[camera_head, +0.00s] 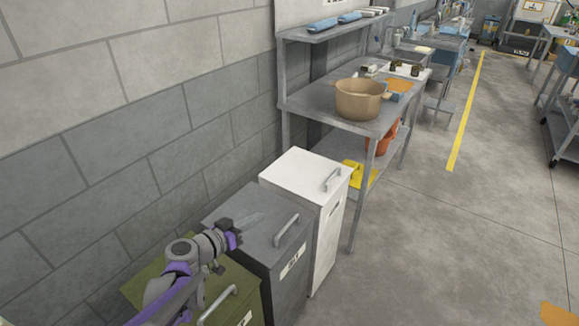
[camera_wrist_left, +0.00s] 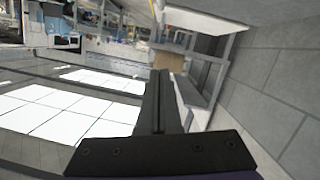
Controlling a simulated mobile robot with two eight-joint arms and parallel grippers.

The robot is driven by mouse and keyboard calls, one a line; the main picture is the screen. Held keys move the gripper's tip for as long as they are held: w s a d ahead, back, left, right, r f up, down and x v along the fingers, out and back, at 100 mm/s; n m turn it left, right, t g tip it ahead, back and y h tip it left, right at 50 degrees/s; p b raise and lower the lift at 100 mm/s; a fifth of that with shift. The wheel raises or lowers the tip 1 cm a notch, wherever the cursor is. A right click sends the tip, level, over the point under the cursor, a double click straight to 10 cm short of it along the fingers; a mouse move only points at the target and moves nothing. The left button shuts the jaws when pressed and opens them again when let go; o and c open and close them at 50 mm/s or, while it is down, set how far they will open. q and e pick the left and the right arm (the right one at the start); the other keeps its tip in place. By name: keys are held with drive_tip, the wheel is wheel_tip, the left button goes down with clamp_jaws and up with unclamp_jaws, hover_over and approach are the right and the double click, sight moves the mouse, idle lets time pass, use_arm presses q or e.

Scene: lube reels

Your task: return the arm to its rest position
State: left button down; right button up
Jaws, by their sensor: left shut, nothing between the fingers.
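My left arm, grey and purple, comes in from the lower left of the head view. It is over the green bin (camera_head: 165,278) and the dark grey bin (camera_head: 262,222). My left gripper (camera_head: 254,219) is at the end of this arm, above the dark grey bin's lid, pointing right. Its two dark fingers are together in the left wrist view (camera_wrist_left: 159,100), with nothing between them. I cannot tell the exact height of the gripper above the lid. My right gripper is not in view.
A white bin (camera_head: 305,175) stands beside the dark grey one. A block wall (camera_head: 130,120) runs close behind the bins. Beyond them is a metal workbench (camera_head: 318,98) with a tan pot (camera_head: 360,98). Open concrete floor (camera_head: 450,240) lies to the right.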

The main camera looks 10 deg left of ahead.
use_arm(q)
drive_tip(key=s+d+r+g+y+p, duration=0.2)
drive_tip(key=s+d+g+p, duration=0.5)
drive_tip(key=s, duration=0.7)
drive_tip(key=s+a+n+y+p, duration=0.1)
drive_tip(key=s+y, duration=0.1)
drive_tip(key=s, duration=0.4)
drive_tip(key=s+a+g+y, duration=0.1)
drive_tip(key=s+a+y, duration=0.1)
drive_tip(key=s, duration=0.5)
drive_tip(key=shift+n+y+p, duration=0.4)
drive_tip(key=shift+y, duration=0.1)
drive_tip(key=shift+f, duration=0.1)
